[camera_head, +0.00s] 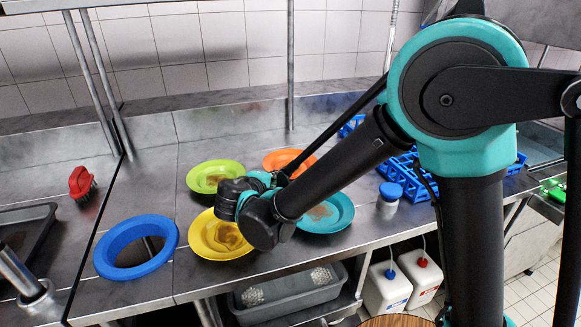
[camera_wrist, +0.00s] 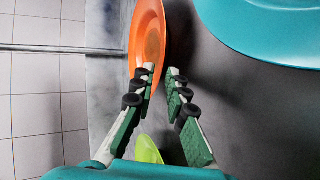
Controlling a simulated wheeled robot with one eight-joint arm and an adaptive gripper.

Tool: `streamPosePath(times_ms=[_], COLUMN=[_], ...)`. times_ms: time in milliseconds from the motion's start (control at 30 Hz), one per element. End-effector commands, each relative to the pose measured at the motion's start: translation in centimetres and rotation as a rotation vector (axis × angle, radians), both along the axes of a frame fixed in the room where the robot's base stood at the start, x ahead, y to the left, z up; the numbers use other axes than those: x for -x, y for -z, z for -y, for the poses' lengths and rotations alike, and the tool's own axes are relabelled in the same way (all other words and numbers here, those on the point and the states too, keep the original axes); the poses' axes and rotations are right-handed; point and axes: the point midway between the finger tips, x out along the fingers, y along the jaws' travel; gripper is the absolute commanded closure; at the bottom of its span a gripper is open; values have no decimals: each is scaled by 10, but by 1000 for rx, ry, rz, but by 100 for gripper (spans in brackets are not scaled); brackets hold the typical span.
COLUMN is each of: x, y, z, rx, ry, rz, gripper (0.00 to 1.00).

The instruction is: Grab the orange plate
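The orange plate (camera_head: 273,160) lies at the back of the steel counter, partly hidden behind my arm in the head view. In the wrist view, the orange plate (camera_wrist: 149,35) is just beyond my fingertips, its near rim overlapped by the left finger. My gripper (camera_wrist: 162,70) is open, with a gap between its two fingers and nothing held. I cannot tell whether a finger touches the plate. In the head view the fingertips are hidden behind my wrist.
A green plate (camera_head: 197,178) is left of the orange one. A yellow plate (camera_head: 205,240) and a teal plate (camera_head: 338,219) are nearer the front. A blue ring (camera_head: 112,245), red brush (camera_head: 82,182), blue-capped jar (camera_head: 388,204) and blue racks (camera_head: 402,172) stand around.

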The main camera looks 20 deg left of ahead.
Motion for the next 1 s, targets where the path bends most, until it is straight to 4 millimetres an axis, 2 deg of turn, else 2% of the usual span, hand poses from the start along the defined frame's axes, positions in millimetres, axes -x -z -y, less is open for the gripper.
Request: streamPosePath(times_ms=[100, 233, 433, 567, 1000], x=[-18, -29, -30, -29, -29], y=[8, 12, 13, 13, 12], z=[0, -1, -1, -1, -1], rx=[0, 0, 0, 0, 0], ry=[3, 0, 0, 0, 0], rz=[0, 0, 0, 0, 0], gripper=[86, 86, 86, 100, 100])
